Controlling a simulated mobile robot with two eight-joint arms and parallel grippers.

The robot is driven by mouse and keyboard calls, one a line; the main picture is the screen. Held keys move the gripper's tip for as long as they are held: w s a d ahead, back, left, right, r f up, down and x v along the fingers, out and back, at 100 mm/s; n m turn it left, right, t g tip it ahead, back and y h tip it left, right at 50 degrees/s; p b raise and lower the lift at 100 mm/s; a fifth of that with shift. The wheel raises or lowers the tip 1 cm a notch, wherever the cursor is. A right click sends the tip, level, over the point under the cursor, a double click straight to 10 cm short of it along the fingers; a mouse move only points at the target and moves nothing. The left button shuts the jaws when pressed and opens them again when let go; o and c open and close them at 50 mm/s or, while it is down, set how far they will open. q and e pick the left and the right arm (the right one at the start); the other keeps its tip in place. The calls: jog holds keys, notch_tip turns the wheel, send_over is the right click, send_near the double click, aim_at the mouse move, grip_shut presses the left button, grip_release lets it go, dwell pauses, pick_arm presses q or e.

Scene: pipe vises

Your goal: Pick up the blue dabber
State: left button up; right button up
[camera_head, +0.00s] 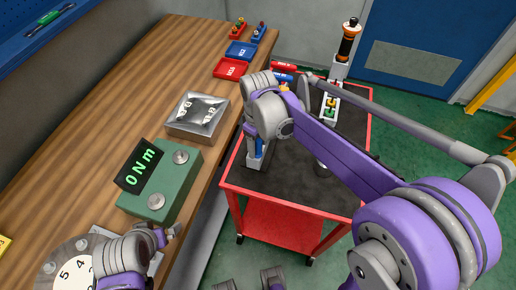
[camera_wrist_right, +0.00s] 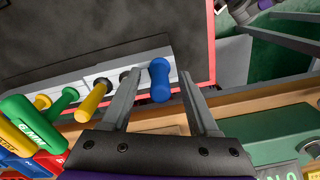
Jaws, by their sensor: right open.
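The blue dabber (camera_wrist_right: 160,85) stands at the end of a row of coloured handles, on a pale strip along the cart's bench-side edge. In the right wrist view it shows between the two fingers of my right gripper (camera_wrist_right: 157,76), with a gap on each side. The gripper is open and holds nothing. In the head view my right gripper (camera_head: 257,138) hangs over the front left part of the cart, and a blue piece (camera_head: 256,157), likely the dabber, shows just below it. My left gripper (camera_head: 160,238) is over the bench at lower left; its jaws are unclear.
Yellow (camera_wrist_right: 92,102) and green (camera_wrist_right: 32,125) handles stand left of the dabber in the wrist view. The red cart (camera_head: 285,228) has a dark top. The wooden bench beside it bears a green box (camera_head: 160,187), metal box (camera_head: 198,122) and trays.

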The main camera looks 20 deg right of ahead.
grip_shut()
dwell(0.3)
pick_arm(q)
jog(key=shift+w+r+p, duration=0.1)
jog(key=shift+r+p, duration=0.25)
jog(key=shift+r, duration=0.05)
pick_arm(e)
notch_tip(320, 180, up, 10)
jog(key=shift+r, duration=0.1)
